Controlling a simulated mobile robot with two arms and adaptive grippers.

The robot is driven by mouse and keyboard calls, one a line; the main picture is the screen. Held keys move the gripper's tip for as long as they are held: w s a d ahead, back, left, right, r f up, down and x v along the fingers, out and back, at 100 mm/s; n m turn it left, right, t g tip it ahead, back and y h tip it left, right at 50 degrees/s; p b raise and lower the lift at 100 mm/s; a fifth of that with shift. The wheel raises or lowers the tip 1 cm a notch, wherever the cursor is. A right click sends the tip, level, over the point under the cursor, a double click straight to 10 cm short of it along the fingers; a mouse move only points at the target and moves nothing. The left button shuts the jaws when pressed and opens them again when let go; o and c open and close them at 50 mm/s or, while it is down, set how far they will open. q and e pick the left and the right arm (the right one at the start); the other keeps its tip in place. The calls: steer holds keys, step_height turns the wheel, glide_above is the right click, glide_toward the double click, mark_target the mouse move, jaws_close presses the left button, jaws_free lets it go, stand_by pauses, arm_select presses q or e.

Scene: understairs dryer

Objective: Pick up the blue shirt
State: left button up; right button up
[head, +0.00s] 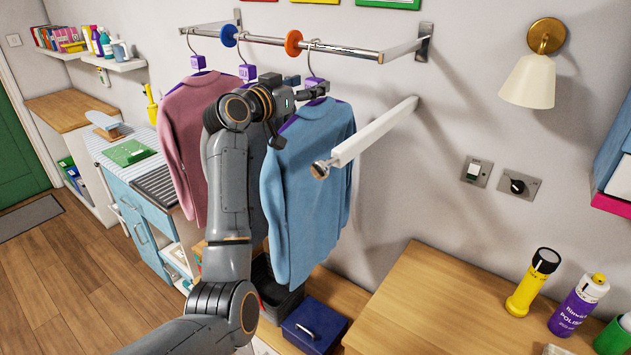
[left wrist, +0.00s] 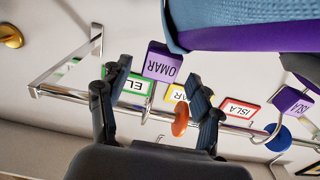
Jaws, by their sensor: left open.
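The blue shirt (head: 308,195) hangs on a hanger from the wall rail, the rightmost of the hung garments. Its upper part shows upside down at the top of the left wrist view (left wrist: 240,18). My left gripper (head: 306,88) is at the top of this shirt, by its hanger neck. In the left wrist view my left gripper (left wrist: 158,74) is open, with a purple tag reading OMAR (left wrist: 163,62) and the metal hanger hook (left wrist: 149,108) seen between its fingers. I cannot tell how deep they sit between them. My right gripper is not in view.
The rail (head: 340,48) carries a blue disc (head: 228,36) and an orange disc (head: 293,43). A pink shirt (head: 184,130) hangs left, a grey garment partly behind my arm. A white bar (head: 375,132) juts out right of the blue shirt. Bottles stand on the wooden top (head: 430,300).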

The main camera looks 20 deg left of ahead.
arm_select(q)
steer(key=shift+p+x, duration=0.3)
steer(key=shift+x, duration=1.15)
steer(key=shift+s+r, duration=0.1)
jaws_close()
